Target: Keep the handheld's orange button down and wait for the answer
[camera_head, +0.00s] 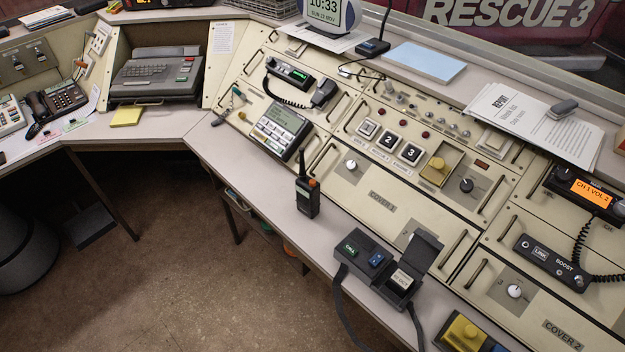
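The handheld (307,198) is a small black radio with a stubby antenna. It stands upright on the light front ledge of the console, near the middle of the picture. An orange part (312,183) shows at its top right; at this size I cannot tell whether it is pressed. Nothing touches the handheld. Neither of my grippers is in view.
A dark box with a green CALL button (350,247), a blue button and a raised lid (424,248) lies right of the handheld, with dark straps hanging over the edge. A keypad unit (280,130) sits behind. The ledge (262,190) left of the handheld is clear.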

